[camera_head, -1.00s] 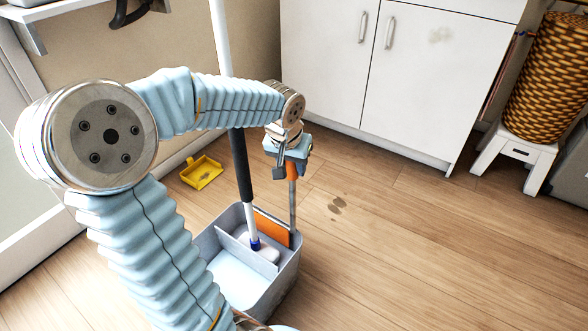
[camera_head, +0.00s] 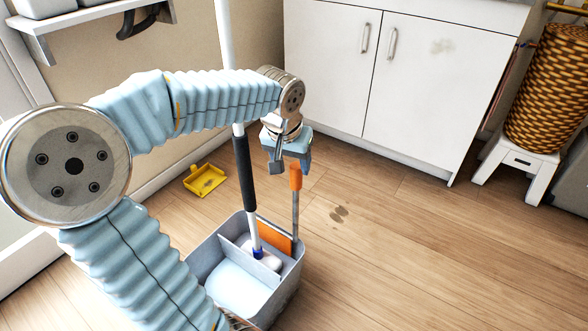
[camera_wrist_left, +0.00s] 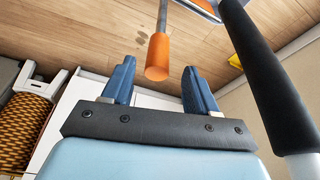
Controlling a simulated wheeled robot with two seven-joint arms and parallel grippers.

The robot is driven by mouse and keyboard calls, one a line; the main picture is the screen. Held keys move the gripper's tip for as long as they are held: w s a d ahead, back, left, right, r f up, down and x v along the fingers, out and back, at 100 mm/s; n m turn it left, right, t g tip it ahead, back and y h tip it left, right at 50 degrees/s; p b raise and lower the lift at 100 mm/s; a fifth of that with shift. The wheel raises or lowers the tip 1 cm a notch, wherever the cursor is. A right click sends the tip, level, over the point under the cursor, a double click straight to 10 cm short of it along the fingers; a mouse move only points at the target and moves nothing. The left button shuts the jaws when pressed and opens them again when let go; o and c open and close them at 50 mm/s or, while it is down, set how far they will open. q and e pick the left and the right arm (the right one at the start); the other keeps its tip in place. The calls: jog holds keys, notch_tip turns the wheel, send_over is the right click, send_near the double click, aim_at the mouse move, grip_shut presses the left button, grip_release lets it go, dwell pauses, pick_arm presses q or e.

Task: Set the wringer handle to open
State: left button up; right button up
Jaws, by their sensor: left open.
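The wringer handle (camera_head: 296,178) is an orange grip on a thin metal rod, standing nearly upright at the right side of the grey mop bucket (camera_head: 283,296). My left gripper (camera_head: 286,166) is open just above the grip's top end. In the left wrist view, the orange grip (camera_wrist_left: 157,57) shows end-on between the two blue fingers of the left gripper (camera_wrist_left: 158,80), with gaps on both sides; I see no contact. An orange panel (camera_head: 274,237) sits inside the bucket near the rod. My right gripper is not in view.
A mop with a white pole and black sleeve (camera_head: 244,172) stands in the bucket, close to my left gripper. A yellow dustpan (camera_head: 205,180) lies on the floor behind. A white cabinet (camera_head: 435,85) stands at the back.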

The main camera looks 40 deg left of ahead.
pick_arm(q)
jog(key=p+v, duration=0.1)
jog(key=v, duration=0.6)
jog(key=shift+s, duration=0.1)
